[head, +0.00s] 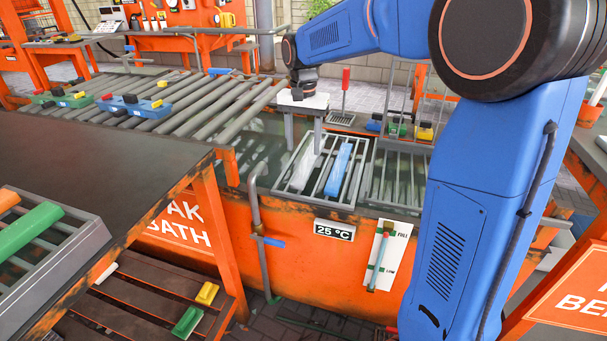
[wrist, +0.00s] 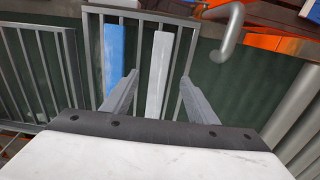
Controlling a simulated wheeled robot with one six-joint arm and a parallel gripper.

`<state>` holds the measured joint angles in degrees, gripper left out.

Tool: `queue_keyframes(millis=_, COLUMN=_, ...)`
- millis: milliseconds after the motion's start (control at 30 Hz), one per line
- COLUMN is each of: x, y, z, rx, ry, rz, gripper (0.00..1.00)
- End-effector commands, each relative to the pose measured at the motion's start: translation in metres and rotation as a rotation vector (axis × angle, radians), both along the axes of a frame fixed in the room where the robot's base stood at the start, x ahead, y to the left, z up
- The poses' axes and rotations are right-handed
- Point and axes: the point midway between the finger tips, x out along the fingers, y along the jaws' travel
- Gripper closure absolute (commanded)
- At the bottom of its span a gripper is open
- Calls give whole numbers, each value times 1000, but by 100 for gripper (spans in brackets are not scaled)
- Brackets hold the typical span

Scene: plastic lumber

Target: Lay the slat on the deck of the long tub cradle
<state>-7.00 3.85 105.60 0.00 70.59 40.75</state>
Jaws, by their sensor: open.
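A pale grey-white slat (head: 302,172) and a blue slat (head: 339,168) lie side by side on a grey barred cradle (head: 350,204) in the orange tub. My gripper (head: 304,150) is open above the left part of this cradle, pointing down. In the wrist view its two fingers (wrist: 155,98) stand apart, with the pale slat (wrist: 158,72) showing between them. The blue slat (wrist: 114,55) is outside the fingers, beyond the left one. I cannot tell how far the fingertips are above the pale slat.
A second barred cradle (head: 398,176) sits to the right in the tub, with no slat clearly visible on it. A bent grey pipe (head: 255,200) rises at the tub's front left.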

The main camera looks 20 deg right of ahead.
Motion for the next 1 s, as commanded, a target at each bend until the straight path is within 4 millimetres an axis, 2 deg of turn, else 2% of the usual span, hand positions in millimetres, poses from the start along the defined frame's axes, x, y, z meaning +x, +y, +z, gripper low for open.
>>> queue_keyframes(millis=100, x=-1, y=0, z=-18, rx=0, ry=1, rz=0, gripper=47)
queue_keyframes(millis=367, x=0, y=0, z=-34, rx=0, ry=0, rz=0, gripper=47)
queue_keyframes(millis=700, x=1, y=-1, z=-76, rx=0, ry=1, rz=0, gripper=47)
queue_keyframes(millis=1000, x=1, y=-1, z=-84, rx=0, ry=-1, rz=0, gripper=47)
